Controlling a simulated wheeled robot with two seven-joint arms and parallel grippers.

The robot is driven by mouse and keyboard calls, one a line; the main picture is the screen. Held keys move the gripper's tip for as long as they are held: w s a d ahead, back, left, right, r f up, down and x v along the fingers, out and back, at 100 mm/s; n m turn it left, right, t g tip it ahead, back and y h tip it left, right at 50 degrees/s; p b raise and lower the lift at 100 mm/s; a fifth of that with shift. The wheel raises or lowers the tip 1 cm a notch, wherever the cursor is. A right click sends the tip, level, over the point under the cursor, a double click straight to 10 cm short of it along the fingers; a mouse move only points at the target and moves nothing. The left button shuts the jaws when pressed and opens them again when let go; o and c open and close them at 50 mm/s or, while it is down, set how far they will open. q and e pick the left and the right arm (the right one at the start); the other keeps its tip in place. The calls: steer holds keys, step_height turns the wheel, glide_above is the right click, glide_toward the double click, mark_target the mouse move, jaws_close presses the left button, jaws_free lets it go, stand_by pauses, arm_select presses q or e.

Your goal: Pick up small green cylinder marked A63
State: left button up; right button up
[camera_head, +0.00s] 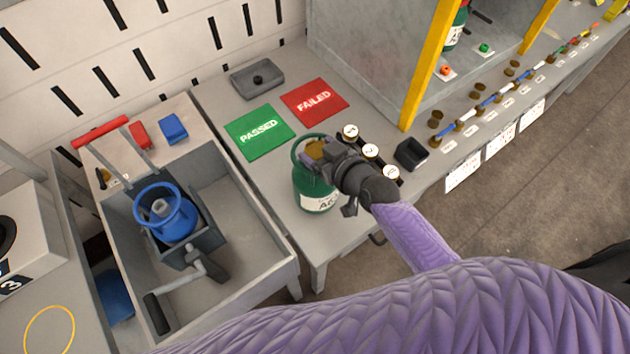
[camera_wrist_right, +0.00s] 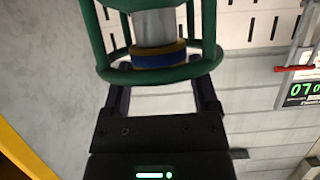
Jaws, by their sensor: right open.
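The small green cylinder (camera_head: 316,190) stands upright on the grey table near its front edge. Its white label is partly readable as "A6"; the rest is hidden or too small. My right gripper (camera_head: 314,152) is at the top of the cylinder, by its round green guard. In the right wrist view, the open fingers of my right gripper (camera_wrist_right: 164,98) are on either side of the green guard ring (camera_wrist_right: 160,72), with a metal valve and blue and yellow collar inside the guard. I cannot tell whether the fingers touch it. My left gripper is not in view.
A green PASSED mat (camera_head: 259,132) and a red FAILED mat (camera_head: 315,101) lie behind the cylinder. Several white-capped items (camera_head: 371,151) and a black box (camera_head: 411,153) stand to the right. A grey sink-like bin (camera_head: 255,250) with a blue fixture is on the left.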

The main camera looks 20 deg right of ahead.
jaws_close()
stand_by(0.3)
steer(key=shift+w+r, duration=0.15)
